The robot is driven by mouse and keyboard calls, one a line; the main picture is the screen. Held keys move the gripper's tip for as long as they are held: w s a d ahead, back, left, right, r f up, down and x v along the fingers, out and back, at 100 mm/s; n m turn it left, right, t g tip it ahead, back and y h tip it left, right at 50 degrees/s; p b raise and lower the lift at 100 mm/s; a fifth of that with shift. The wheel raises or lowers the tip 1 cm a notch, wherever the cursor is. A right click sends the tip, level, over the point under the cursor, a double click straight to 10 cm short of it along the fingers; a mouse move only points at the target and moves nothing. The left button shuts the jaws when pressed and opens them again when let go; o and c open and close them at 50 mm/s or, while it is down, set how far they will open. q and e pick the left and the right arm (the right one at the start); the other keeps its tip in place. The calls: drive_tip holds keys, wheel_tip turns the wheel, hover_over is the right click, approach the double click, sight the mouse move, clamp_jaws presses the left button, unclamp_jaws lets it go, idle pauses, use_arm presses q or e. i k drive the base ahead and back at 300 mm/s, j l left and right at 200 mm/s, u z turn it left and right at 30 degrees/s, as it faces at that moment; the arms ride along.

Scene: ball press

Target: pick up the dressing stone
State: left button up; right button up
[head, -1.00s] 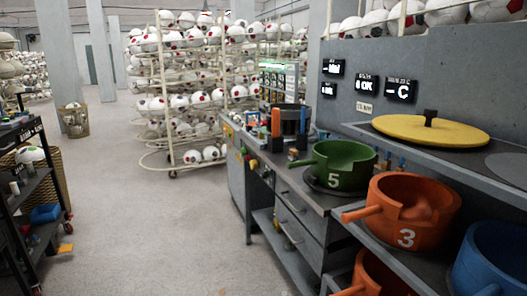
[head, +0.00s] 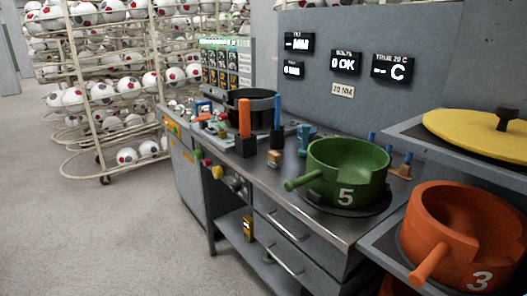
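No thing in view can be told for certain as the dressing stone. On the metal workbench (head: 290,184) stand several small items. A small tan-brown block (head: 274,158) lies near the bench's front edge. Beside it, an orange upright piece (head: 244,118) stands in a black base, and a blue upright piece (head: 277,112) stands behind. A teal tool (head: 304,139) stands to the right. Neither of my grippers is in view.
A green pot marked 5 (head: 346,172) sits on the bench's right part. An orange pot marked 3 (head: 465,233) and a yellow lid (head: 478,133) are on shelves at right. A ball rack (head: 105,110) stands at back left. The floor (head: 115,235) at left is clear.

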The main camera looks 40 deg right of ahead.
sight(273, 160)
drive_tip(key=i+j+z, duration=0.1)
drive_tip(key=i+z, duration=0.3)
drive_tip(key=i+j+z, duration=0.5)
drive_tip(key=z, duration=0.25)
drive_tip(key=i+j+z, duration=0.25)
drive_tip(key=z, duration=0.15)
drive_tip(key=i+j+z, duration=0.25)
drive_tip(key=z, duration=0.15)
drive_tip(key=i+j+z, duration=0.15)
drive_tip(key=j+z, duration=0.5)
drive_tip(key=j, duration=0.15)
drive_tip(key=j+z, duration=0.25)
drive_tip(key=j, duration=0.15)
drive_tip(key=i, duration=0.05)
